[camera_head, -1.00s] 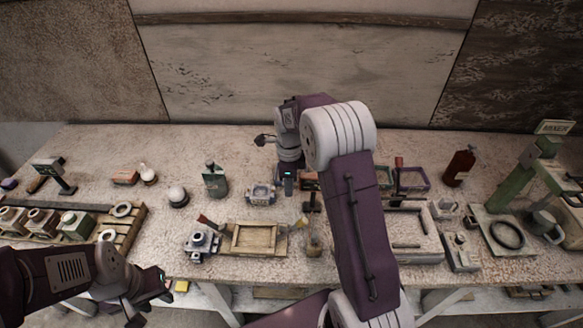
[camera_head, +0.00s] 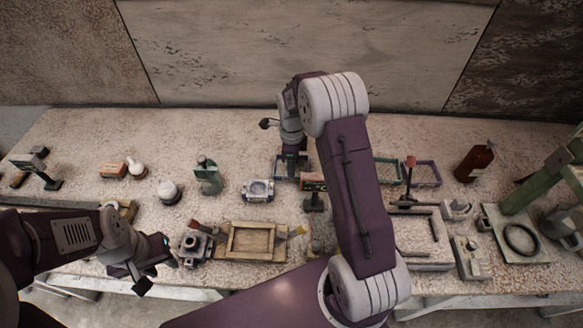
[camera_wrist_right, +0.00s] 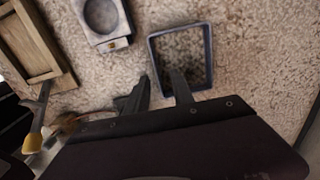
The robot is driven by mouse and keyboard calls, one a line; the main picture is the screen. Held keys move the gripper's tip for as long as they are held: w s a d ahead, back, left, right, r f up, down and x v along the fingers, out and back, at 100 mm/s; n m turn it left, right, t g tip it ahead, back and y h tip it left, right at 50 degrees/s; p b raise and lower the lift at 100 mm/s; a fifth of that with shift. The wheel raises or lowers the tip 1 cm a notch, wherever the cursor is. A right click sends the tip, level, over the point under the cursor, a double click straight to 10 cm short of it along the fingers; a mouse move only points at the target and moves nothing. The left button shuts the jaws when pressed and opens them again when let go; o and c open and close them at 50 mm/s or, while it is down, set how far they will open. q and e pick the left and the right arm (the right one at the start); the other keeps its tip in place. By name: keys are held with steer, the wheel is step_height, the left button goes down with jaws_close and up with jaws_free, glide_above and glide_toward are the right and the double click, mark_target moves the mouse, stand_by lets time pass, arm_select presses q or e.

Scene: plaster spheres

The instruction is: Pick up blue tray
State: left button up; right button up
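The blue tray (camera_wrist_right: 208,52), a thin square frame with a low blue rim, lies flat on the table in the right wrist view. Speckled table surface shows inside it. In the head view part of its left rim (camera_head: 276,168) shows, and the rest is mostly hidden by my right arm. My right gripper (camera_wrist_right: 160,92) is open and empty, its two dark fingers apart near the tray's lower left side. In the head view my right gripper (camera_head: 291,166) points down over the tray. My left gripper (camera_head: 155,272) is at the table's front left, and its finger opening is unclear.
A grey block with a round recess (camera_wrist_right: 103,16) lies left of the tray, and a wooden tray (camera_head: 255,242) is nearer the front. Green (camera_head: 388,172) and purple (camera_head: 424,174) trays lie to the right. A green bottle (camera_head: 208,177) stands to the left.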

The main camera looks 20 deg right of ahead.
steer(key=f, duration=0.4)
steer(key=shift+s+a, duration=0.3)
steer(key=shift+a, duration=0.05)
steer(key=shift+f, duration=0.35)
jaws_close()
steer(key=shift+r, duration=0.1)
stand_by(0.6)
